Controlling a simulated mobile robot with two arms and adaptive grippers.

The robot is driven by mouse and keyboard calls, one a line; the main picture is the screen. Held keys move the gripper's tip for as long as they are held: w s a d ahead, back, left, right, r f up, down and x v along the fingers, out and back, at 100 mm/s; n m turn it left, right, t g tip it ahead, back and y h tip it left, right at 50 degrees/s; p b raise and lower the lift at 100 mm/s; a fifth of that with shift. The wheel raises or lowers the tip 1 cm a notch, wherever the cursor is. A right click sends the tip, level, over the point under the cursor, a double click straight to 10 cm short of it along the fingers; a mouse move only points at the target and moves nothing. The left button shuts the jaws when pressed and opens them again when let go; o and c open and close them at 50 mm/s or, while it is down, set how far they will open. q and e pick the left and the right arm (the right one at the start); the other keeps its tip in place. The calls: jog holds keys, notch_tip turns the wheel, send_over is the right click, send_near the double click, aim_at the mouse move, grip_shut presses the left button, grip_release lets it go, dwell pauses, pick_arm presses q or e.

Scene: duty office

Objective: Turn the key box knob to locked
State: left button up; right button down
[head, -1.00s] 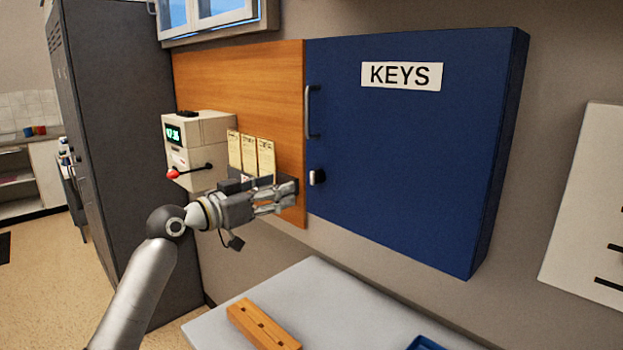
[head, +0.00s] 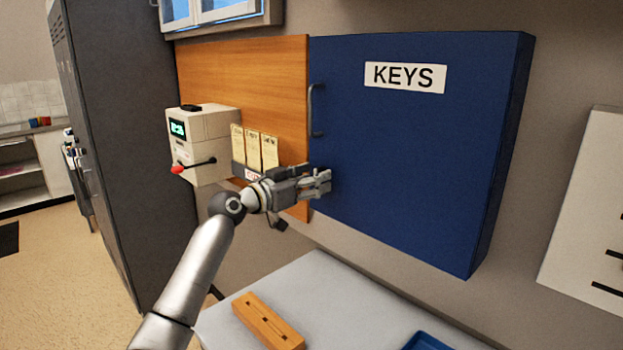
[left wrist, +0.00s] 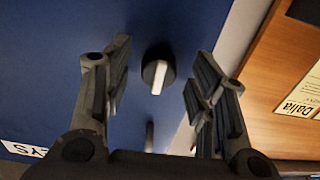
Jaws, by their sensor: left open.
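The key box (head: 420,150) is a blue wall cabinet labelled KEYS, with its door closed. Its knob (left wrist: 157,74) shows in the left wrist view as a dark round base with a white grip bar, close to upright in that picture and slightly tilted. In the head view my gripper hides the knob. My left gripper (head: 326,182) is at the cabinet's lower left edge. It is open, and in the left wrist view its fingers (left wrist: 163,80) stand apart on either side of the knob, with gaps both sides. My right gripper is not in view.
A door handle (head: 312,110) is above the knob. A wooden board (head: 245,75) at the left carries paper cards (head: 254,149) and a beige device (head: 203,140) with a red-tipped lever. Below is a grey table (head: 330,290) with a wooden block (head: 268,321) and blue tray (head: 427,342).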

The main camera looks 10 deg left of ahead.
pick_arm(q)
jog(key=c, duration=1)
jog(key=shift+s+d+r+n+p, duration=0.15)
jog(key=shift+n+p, duration=2.25)
jog(key=shift+n, duration=2)
jog(key=shift+r+n+p, duration=0.1)
jog(key=shift+n+p, duration=2.25)
jog(key=shift+n, duration=2.05)
